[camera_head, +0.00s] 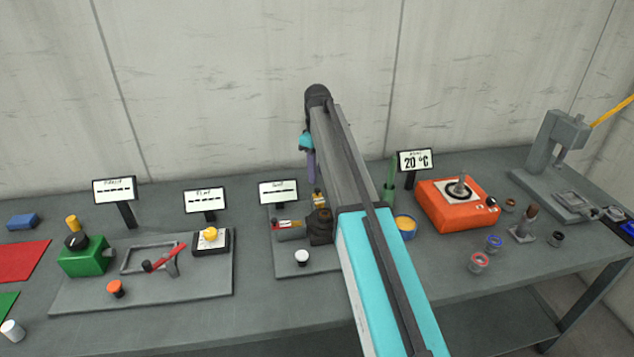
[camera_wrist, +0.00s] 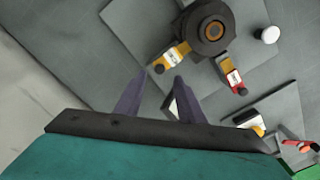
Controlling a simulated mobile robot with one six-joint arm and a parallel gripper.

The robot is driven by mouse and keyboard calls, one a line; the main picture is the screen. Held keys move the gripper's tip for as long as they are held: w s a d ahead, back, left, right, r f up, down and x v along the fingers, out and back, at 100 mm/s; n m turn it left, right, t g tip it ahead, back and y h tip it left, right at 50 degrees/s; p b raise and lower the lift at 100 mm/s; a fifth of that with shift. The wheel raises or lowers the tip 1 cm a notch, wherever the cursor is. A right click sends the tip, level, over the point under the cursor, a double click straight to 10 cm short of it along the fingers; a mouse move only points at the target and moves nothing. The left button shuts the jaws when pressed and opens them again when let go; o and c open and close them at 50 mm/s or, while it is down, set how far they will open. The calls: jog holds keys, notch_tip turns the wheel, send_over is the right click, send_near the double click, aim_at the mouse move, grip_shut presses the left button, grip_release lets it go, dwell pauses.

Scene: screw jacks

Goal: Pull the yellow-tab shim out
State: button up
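The dark screw jack (camera_head: 320,228) stands on a grey plate; the wrist view shows it from above (camera_wrist: 211,30). The yellow-tab shim (camera_wrist: 172,56) sticks out from the jack's base in the wrist view and shows partly behind the jack in the head view (camera_head: 319,198). A red-tab shim (camera_wrist: 234,79) sticks out on another side and shows left of the jack in the head view (camera_head: 287,224). My gripper (camera_wrist: 159,78) is open and empty. Its purple fingers point toward the yellow tab's outer end, which appears just beyond the fingertips. The height gap is unclear.
A white knob (camera_head: 302,257) stands on the jack's plate. A small display (camera_head: 278,192) stands behind it. To the left is a plate with a green block (camera_head: 84,258); to the right are a yellow-filled cup (camera_head: 405,226) and an orange hotplate (camera_head: 450,208).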

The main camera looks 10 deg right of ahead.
aim_at(317, 189)
jog(key=shift+f+p, duration=0.7)
jog(key=shift+f, duration=1.95)
grip_shut()
